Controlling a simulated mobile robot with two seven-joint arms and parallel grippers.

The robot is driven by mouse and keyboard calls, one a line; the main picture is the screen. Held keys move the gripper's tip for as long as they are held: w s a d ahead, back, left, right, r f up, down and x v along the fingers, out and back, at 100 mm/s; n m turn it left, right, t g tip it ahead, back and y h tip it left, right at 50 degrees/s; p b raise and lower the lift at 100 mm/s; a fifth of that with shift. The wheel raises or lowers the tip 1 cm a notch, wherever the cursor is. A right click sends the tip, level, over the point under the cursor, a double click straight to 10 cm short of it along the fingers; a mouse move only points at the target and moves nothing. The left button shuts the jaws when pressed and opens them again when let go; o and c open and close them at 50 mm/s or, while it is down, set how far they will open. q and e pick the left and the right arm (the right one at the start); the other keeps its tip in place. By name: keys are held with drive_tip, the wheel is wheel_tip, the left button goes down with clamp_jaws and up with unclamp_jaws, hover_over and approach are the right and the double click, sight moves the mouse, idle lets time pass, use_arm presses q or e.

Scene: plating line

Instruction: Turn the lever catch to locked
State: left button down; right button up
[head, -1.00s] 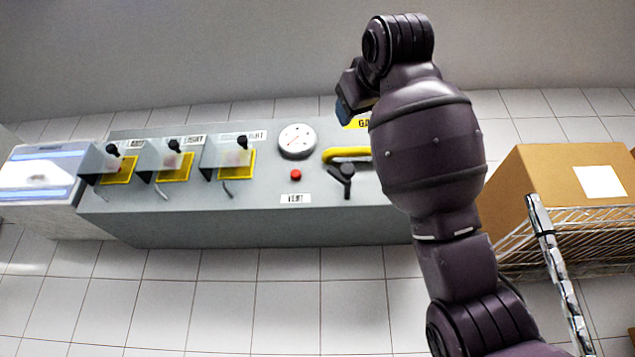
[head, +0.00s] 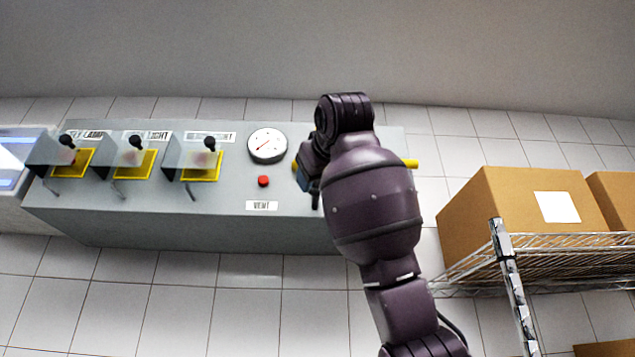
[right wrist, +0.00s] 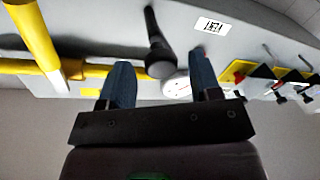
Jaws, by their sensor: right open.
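A black lever (right wrist: 152,30) with a rounded end stands on the grey panel near yellow piping (right wrist: 43,45) in the right wrist view. It is the only lever near my gripper; no locked or unlocked mark is readable. My right gripper (right wrist: 162,78) is open and empty, its two blue fingers apart. The lever's rounded end shows in the gap between the fingertips; I cannot tell whether they touch. In the head view my right gripper (head: 306,184) is over the panel, right of the red button, and my arm hides the lever. My left gripper is not in view.
The grey panel (head: 150,225) also carries a gauge (head: 267,146), a red button (head: 263,181), a VENT label (head: 262,205) and three covered switches with yellow bases (head: 134,164). A wire shelf (head: 560,245) with cardboard boxes (head: 500,210) stands at the right.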

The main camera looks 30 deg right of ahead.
drive_tip(key=shift+x, duration=0.75)
drive_tip(key=shift+w, duration=0.15)
drive_tip(key=c, duration=0.9)
drive_tip(key=shift+c, duration=0.2)
